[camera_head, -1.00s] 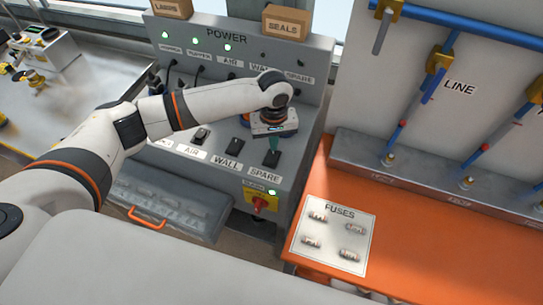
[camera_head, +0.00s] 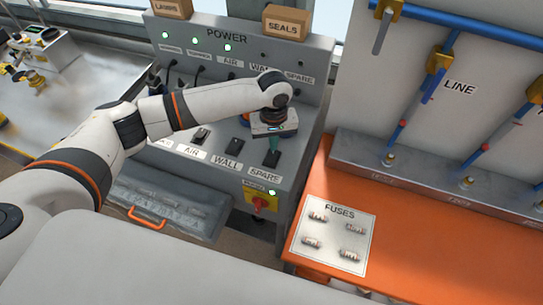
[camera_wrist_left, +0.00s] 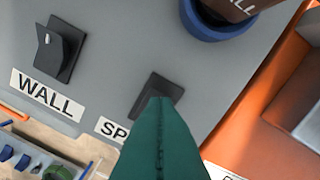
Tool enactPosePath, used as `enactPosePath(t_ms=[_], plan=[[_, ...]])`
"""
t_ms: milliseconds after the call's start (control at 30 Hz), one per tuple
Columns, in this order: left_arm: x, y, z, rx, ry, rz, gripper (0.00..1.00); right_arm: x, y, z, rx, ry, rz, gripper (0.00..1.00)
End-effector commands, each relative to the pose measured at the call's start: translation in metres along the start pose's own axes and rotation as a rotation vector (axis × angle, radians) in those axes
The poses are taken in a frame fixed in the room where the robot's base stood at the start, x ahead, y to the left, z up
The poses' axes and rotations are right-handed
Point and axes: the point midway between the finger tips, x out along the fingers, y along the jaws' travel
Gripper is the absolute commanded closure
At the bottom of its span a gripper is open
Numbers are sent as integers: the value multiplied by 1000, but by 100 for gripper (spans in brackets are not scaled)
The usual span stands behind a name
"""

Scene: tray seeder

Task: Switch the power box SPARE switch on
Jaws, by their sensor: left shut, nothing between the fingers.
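The grey power box (camera_head: 315,100) stands at the centre of the head view. Its SPARE switch (camera_head: 271,160) is a dark rocker above the SPARE label (camera_head: 265,173). My left gripper (camera_head: 273,147) is shut and empty, its green fingertips pointing down at that switch. In the left wrist view the closed green fingers (camera_wrist_left: 160,110) overlap the lower part of the SPARE switch (camera_wrist_left: 157,88) and hide much of it. I cannot tell whether they touch it, or its rocker position. The lamp above the upper SPARE label looks dark. My right gripper is out of view.
The WALL switch (camera_wrist_left: 58,50) is left of the SPARE switch. A blue-ringed socket (camera_wrist_left: 205,22) lies just beyond. A red-and-yellow main switch (camera_head: 260,203) is below. The orange bench (camera_head: 400,230) with the FUSES card (camera_head: 333,235) lies to the right.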

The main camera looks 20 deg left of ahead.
Motion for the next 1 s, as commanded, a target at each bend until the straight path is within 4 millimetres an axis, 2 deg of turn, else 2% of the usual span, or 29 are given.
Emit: enactPosePath(t_ms=[1000], plan=[[15, 0, 0, 0, 1, 0, 100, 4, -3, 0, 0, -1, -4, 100]])
